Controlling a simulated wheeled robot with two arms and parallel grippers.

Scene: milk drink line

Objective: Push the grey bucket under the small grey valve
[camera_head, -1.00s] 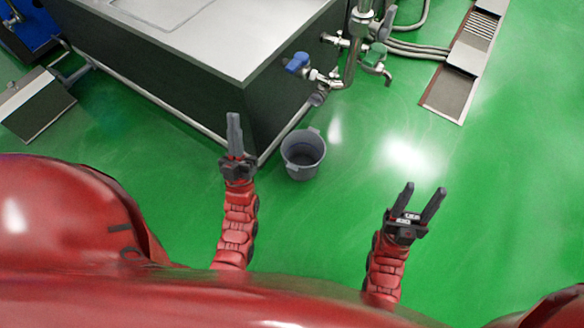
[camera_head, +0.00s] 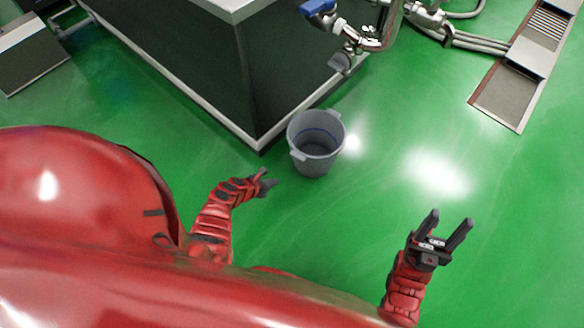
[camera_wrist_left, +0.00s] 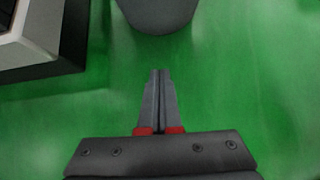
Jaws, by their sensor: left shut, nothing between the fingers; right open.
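The grey bucket (camera_head: 317,162) stands upright on the green floor by the corner of the dark tank, with its handles at the rim. A small grey valve-like fitting (camera_head: 341,63) hangs on the pipework beyond the bucket, above and to its right in the head view. My left gripper (camera_head: 268,182) is shut and empty, low and just left of the bucket. In the left wrist view, the closed fingers (camera_wrist_left: 160,72) point at the bucket's lower part (camera_wrist_left: 158,14), with a strip of floor showing between. My right gripper (camera_head: 448,228) is open and empty, farther right over the floor.
The dark tank (camera_head: 290,75) with a metal base edge is behind and left of the bucket. A blue-handled valve (camera_head: 318,7) and pipes are above. A floor drain (camera_head: 503,95) lies at right. Open floor lies between the bucket and the drain.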

